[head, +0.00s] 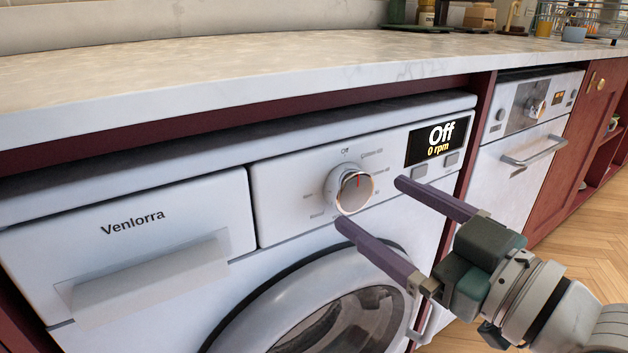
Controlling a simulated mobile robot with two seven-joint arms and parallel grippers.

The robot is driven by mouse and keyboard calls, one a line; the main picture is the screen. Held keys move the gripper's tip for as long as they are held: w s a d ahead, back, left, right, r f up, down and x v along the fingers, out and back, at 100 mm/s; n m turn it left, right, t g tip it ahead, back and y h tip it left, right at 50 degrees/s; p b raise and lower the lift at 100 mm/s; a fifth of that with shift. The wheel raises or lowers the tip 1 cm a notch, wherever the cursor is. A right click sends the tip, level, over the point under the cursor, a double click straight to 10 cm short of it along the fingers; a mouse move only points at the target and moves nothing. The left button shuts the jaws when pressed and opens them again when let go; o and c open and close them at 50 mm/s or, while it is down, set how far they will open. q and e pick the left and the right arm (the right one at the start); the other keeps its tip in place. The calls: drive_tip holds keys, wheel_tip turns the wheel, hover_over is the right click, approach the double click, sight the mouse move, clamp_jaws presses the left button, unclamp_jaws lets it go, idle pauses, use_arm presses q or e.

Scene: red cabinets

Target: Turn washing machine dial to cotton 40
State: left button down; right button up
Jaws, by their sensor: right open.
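The white washing machine (292,158) stands under the counter, with its round silver dial (350,189) on the control panel. A red mark on the dial points up, near the printed "Off" label. The display (437,139) reads "Off" and "0 rpm". Small printed labels ring the dial; most are too small to read. My right gripper (368,207) is open and empty. Its two purple fingers are spread wide and point at the dial from the lower right, one tip below the dial and one to its right. I cannot tell whether they touch the panel. My left gripper is not in view.
The marble counter (220,75) overhangs the machine. The detergent drawer (145,265) is at left and the round door (330,310) is below the dial. A second white appliance (525,140) with a bar handle stands at right. Wooden floor (590,262) shows at lower right.

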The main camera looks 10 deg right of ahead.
sight(358, 193)
drive_tip(key=shift+b+x, duration=0.4)
drive_tip(key=shift+x, duration=1.4)
drive_tip(key=c, duration=1.3)
